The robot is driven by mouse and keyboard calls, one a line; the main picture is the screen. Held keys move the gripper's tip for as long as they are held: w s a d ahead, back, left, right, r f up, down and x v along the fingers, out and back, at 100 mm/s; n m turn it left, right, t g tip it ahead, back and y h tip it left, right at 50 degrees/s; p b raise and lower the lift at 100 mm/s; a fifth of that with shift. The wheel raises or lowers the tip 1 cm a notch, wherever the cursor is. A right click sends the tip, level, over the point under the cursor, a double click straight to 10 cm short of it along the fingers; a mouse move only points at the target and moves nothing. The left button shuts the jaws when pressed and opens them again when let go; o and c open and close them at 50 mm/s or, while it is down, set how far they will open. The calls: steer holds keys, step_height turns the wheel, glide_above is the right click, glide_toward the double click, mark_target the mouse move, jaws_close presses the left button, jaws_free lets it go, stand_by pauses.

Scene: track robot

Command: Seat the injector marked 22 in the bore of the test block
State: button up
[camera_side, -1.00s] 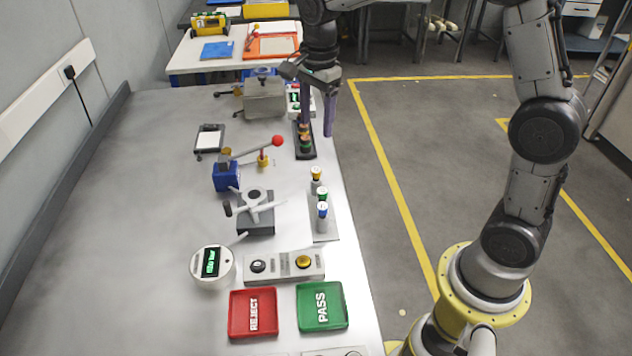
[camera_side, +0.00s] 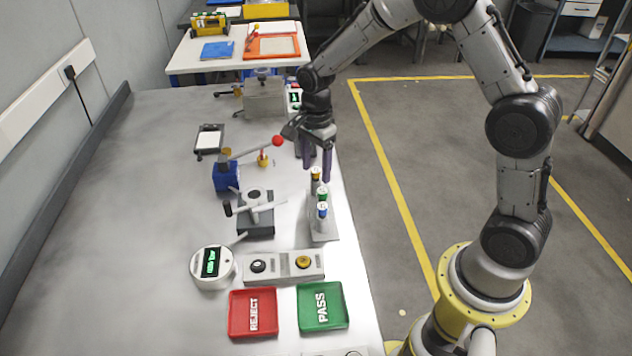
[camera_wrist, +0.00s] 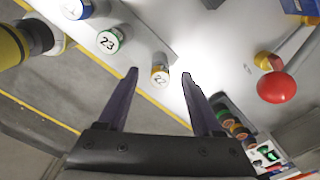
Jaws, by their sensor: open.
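The injector marked 22 (camera_wrist: 160,76) has a yellow-orange band and a pale top; it stands upright in the grey rack (camera_side: 325,231). In the side view it is the farthest of the three injectors (camera_side: 316,174). My gripper (camera_wrist: 160,72) is open and empty, with its two dark fingers on either side of injector 22 in the wrist view. In the side view my gripper (camera_side: 317,174) hangs just above and behind that injector; contact cannot be told. A grey block with a dark round opening (camera_side: 255,218), apparently the test block, stands left of the rack with clamp handles across it.
The green injector marked 23 (camera_wrist: 109,40) and a blue one (camera_wrist: 75,8) stand close by in the rack. A blue pump (camera_side: 227,177) with a red-knobbed lever (camera_side: 277,141) is left of the gripper. Red (camera_side: 252,313) and green (camera_side: 322,306) trays lie in front.

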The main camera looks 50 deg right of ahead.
mark_target(316, 181)
steer(key=shift+f, duration=1.4)
jaws_close()
